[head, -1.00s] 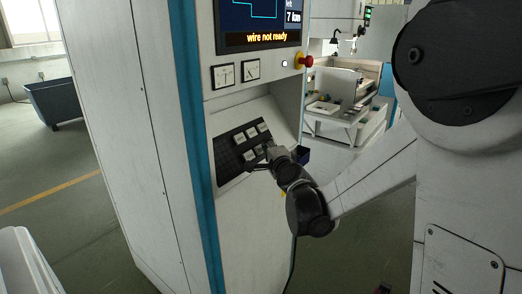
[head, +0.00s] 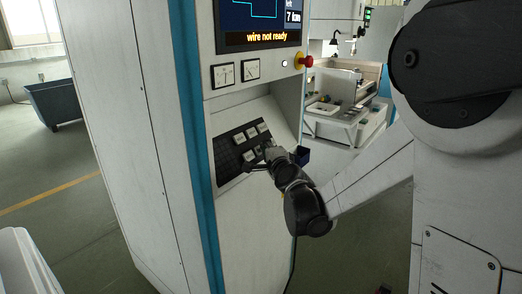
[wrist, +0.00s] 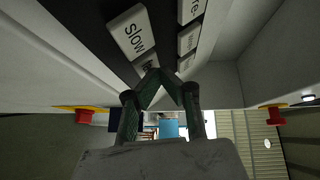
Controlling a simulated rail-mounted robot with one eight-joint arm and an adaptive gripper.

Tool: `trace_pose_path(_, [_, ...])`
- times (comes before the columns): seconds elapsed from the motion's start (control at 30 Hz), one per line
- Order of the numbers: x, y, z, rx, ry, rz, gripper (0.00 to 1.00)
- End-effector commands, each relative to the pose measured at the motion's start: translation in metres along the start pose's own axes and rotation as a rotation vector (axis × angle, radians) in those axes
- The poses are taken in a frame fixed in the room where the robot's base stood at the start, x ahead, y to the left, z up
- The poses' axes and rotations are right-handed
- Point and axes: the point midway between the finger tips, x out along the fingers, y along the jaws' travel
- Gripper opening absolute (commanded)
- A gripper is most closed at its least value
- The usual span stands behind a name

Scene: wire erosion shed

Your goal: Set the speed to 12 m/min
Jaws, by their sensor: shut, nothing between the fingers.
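A dark control panel (head: 228,154) with several pale keys is set in the sloping front of the white machine cabinet. In the wrist view a key reading "Slow" (wrist: 132,31) is close on the left, and other keys (wrist: 189,40) lie to its right, their labels partly cut off. My gripper (head: 258,165) is at the lower right part of the panel. In the wrist view its fingertips (wrist: 159,76) are together and empty, just below the keys and partly over a lower key. I cannot tell whether they touch it. The screen (head: 262,18) reads "wire not ready".
A red emergency button (head: 306,61) with a yellow base sticks out at the cabinet's right edge. A small dark blue box (head: 302,156) is beside the panel.

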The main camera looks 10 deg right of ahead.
Motion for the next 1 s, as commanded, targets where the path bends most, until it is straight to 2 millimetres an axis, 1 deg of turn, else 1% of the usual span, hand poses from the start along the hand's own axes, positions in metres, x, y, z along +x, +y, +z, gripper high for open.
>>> trace_pose_path(0.4, [-0.011,-0.008,-0.008,-0.001,0.001,0.0,0.0])
trace_pose_path(0.77, [-0.012,-0.008,-0.009,0.0,0.0,0.0,0.0])
trace_pose_path(1.0, [-0.024,-0.018,-0.018,0.001,0.001,0.001,0.0])
